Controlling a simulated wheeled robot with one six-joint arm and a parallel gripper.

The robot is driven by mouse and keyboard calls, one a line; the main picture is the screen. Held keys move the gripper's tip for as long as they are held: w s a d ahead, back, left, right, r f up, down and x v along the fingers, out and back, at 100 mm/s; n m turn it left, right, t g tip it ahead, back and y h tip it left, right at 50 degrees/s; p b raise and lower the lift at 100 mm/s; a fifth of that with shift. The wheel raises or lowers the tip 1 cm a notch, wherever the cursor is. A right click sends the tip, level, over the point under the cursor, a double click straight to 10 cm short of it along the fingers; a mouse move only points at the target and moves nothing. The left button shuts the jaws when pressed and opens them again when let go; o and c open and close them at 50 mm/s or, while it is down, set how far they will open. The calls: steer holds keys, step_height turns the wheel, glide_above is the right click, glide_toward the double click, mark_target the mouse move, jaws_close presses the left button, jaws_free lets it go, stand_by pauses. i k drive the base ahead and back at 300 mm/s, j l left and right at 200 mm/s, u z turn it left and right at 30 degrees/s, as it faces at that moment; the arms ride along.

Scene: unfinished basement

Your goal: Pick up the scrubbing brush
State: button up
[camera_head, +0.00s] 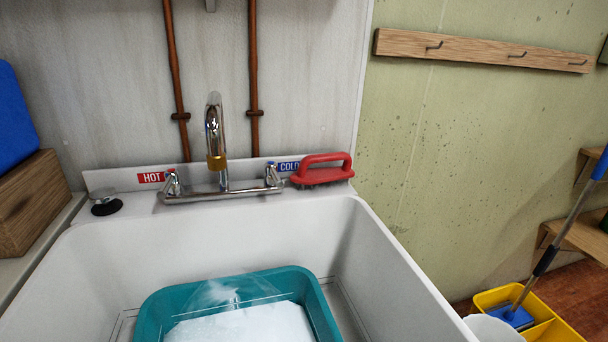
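The scrubbing brush (322,170) is red with a looped handle. It sits at the back right corner of the white sink's (400,262) rear ledge, beside the faucet's right-hand tap and the blue COLD label. Its handle faces up, and its dark underside rests on the ledge. My gripper does not show in this view.
A chrome faucet (214,140) stands left of the brush. A teal basin (150,318) with white suds sits in the sink. A black stopper (105,204) lies on the left ledge. A wooden hook rail (480,50) is on the right wall; a yellow bucket (548,330) stands lower right.

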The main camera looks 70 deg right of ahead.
mark_target(303, 176)
steer(key=k+z, duration=0.15)
steer(key=z, duration=1.6)
